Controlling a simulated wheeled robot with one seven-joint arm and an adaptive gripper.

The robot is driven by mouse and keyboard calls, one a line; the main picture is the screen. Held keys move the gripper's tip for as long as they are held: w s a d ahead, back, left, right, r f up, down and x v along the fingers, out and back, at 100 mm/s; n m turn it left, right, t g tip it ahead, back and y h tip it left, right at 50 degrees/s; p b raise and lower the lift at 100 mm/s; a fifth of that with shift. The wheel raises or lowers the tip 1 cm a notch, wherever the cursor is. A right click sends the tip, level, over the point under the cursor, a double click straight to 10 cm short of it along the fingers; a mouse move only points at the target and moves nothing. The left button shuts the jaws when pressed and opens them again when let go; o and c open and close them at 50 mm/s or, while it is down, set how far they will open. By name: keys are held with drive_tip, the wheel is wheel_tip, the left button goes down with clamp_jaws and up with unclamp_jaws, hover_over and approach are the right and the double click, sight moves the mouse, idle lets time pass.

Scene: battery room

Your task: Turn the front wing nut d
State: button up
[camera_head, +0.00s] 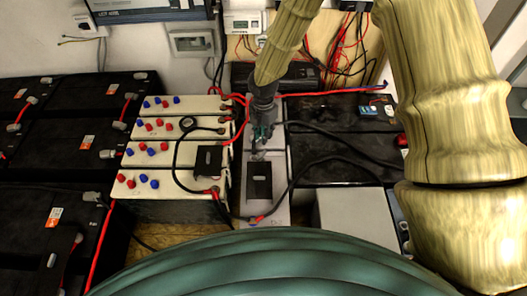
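My gripper (262,134) is small and dark in the camera_head view, pointing down over the back part of a grey battery (252,208) at the middle. Its fingertips are near the battery's top face; I cannot tell whether they touch anything. Whether the fingers are open or shut is too small to tell. No wing nut can be made out clearly; one may be too small or hidden by the gripper. A black patch (259,181) lies on the battery top in front of the gripper.
Black batteries (75,172) fill the far left. Black cables (325,158) loop to the right. A grey box (349,219) stands front right. Red wires hang behind.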

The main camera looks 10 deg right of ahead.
sight(263, 152)
drive_tip(key=shift+f+p, duration=1.55)
drive_tip(key=shift+f, duration=3.6)
drive_tip(key=shift+c, duration=0.4)
clamp_jaws()
